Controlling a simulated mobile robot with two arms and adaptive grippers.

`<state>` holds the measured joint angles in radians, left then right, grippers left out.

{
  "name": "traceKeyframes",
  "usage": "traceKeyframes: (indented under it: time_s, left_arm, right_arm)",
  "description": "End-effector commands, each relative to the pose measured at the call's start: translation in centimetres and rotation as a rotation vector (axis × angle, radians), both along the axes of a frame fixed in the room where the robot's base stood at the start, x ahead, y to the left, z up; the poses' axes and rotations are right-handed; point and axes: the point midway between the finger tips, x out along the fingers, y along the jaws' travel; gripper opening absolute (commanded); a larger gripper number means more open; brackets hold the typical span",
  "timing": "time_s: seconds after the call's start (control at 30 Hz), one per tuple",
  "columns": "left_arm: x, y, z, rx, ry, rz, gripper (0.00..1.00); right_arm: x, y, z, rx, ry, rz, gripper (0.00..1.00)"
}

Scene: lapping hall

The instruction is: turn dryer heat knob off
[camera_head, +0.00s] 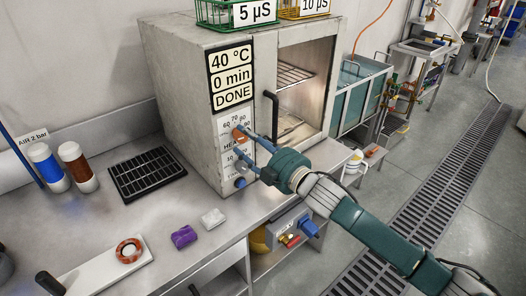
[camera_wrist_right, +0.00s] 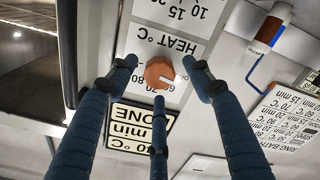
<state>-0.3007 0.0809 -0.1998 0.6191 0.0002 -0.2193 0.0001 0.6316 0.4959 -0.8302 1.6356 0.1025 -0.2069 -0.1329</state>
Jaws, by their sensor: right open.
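The dryer (camera_head: 185,75) is a grey box with a control panel on its front. Its orange heat knob (camera_head: 238,133) sits on a white dial marked HEAT °C, under a display reading 40 °C, 0 min, DONE. In the right wrist view the knob (camera_wrist_right: 159,73) lies between my fingers, with a white pointer mark, and the panel text is upside down. My right gripper (camera_head: 241,143) is open, its fingers spread around the knob with visible gaps at the sides. Whether the lower finger touches is unclear. My left gripper is out of view.
A blue knob (camera_head: 240,182) sits lower on the panel. The dryer chamber (camera_head: 303,85) shows wire shelves beside a black handle (camera_head: 271,112). A black rack (camera_head: 146,176), purple block (camera_head: 184,237) and white block (camera_head: 213,218) lie on the bench. Baskets stand on top.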

Motion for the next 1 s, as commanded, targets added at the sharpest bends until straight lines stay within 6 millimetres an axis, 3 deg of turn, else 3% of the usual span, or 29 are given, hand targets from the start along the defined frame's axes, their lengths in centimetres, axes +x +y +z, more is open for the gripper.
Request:
traceKeyframes:
  time_s: [0.2, 0.43, 1.0]
  left_arm:
    - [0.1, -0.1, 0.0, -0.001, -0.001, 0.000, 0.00]
    - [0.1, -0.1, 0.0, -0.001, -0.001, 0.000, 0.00]
    - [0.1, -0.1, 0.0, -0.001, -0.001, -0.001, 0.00]
  right_arm:
    - [-4.0, -3.0, -0.2, -0.003, 0.003, -0.001, 0.50]
    - [-6.7, -4.9, -0.1, -0.002, 0.002, -0.001, 0.50]
    - [-7.3, -5.3, -0.1, 0.000, 0.002, -0.002, 0.50]
